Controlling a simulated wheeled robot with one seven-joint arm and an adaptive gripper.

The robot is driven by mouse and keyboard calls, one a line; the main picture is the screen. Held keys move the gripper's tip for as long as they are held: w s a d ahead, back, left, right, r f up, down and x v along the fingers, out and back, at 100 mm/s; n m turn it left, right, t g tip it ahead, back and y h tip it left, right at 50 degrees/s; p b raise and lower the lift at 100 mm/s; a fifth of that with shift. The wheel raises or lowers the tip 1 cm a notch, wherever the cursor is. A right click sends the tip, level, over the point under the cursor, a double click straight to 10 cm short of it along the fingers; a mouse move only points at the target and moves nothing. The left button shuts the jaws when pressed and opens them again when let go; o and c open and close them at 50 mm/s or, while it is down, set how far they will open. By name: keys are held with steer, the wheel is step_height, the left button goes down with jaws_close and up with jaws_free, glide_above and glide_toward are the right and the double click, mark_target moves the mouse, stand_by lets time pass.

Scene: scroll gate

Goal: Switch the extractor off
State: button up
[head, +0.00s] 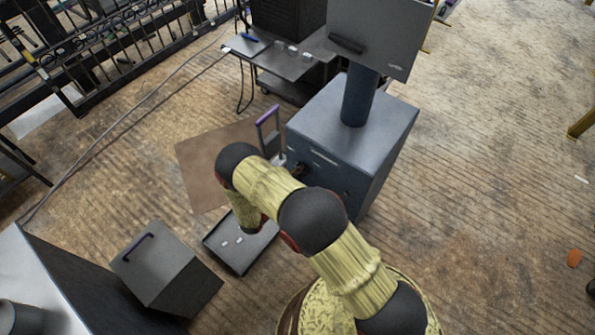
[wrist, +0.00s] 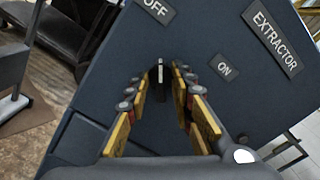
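The extractor is a blue-grey cabinet (head: 390,125) with a thick round column and a grey hood (head: 375,35) on top. In the wrist view its front panel (wrist: 110,95) fills most of the picture, with labels reading OFF, ON and EXTRACTOR. A dark switch lever with a pale edge (wrist: 161,72) stands out from the panel, below OFF and left of ON. Which position it is set to is unclear. My gripper (wrist: 159,80) is open, with a finger on each side of the lever; contact cannot be told. In the head view my arm mostly hides the gripper.
A black tray (head: 238,268) and a brown mat (head: 195,165) lie on the floor left of the cabinet. A grey box with a purple handle (head: 165,270) stands at lower left. A cart (head: 275,60) stands behind.

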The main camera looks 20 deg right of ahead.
stand_by(0.3)
steer(key=v, duration=1.2)
stand_by(0.3)
